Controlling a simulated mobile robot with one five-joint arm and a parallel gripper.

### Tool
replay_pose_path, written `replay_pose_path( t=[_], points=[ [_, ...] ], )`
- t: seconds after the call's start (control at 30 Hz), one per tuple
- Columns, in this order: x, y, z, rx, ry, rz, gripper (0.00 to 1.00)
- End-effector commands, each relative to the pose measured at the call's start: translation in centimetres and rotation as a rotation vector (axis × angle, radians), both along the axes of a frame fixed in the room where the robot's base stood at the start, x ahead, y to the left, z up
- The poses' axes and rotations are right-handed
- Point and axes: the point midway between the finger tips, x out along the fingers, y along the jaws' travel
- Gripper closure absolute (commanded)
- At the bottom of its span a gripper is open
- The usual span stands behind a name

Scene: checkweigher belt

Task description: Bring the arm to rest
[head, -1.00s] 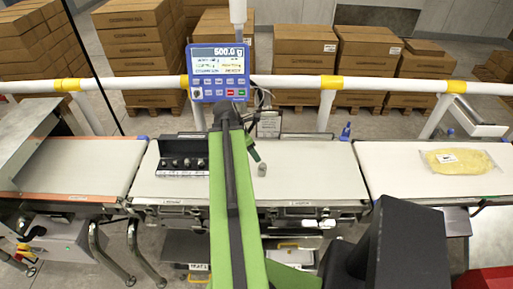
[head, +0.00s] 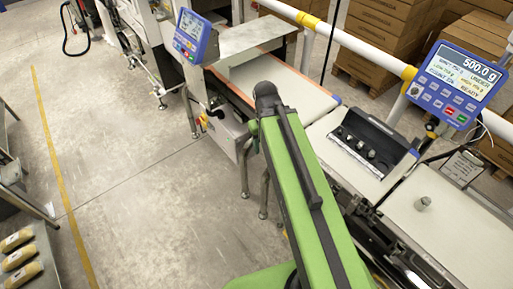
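My green arm rises from the bottom of the head view and ends at a dark rounded joint near the picture's middle. My gripper does not show, so I cannot see whether it holds anything. A small metal weight (head: 422,204) stands upright on the pale weighing belt (head: 460,222) at the right, apart from my arm. The blue indicator (head: 450,90) reads 500.0 g.
A white infeed belt (head: 290,80) with orange edges lies behind my arm. A white rail with yellow bands (head: 310,20) runs behind the belts. Another blue display (head: 190,38) stands at the upper left. Bare floor (head: 140,140) is at left, with yellow packs (head: 20,258) at the lower left.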

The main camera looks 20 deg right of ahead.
Motion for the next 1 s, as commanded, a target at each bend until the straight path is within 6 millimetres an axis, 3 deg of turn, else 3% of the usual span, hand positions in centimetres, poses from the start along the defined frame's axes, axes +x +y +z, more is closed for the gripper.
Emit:
replay_pose_path(
  t=[0.03, 0.1, 0.13, 0.43, 0.63, 1.0],
  points=[
    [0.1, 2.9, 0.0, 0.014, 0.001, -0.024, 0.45],
    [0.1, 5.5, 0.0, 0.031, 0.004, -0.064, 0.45],
    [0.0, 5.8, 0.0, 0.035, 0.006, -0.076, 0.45],
    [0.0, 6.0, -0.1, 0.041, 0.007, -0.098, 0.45],
    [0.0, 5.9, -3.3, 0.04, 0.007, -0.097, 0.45],
    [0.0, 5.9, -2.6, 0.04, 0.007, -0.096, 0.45]
  ],
)
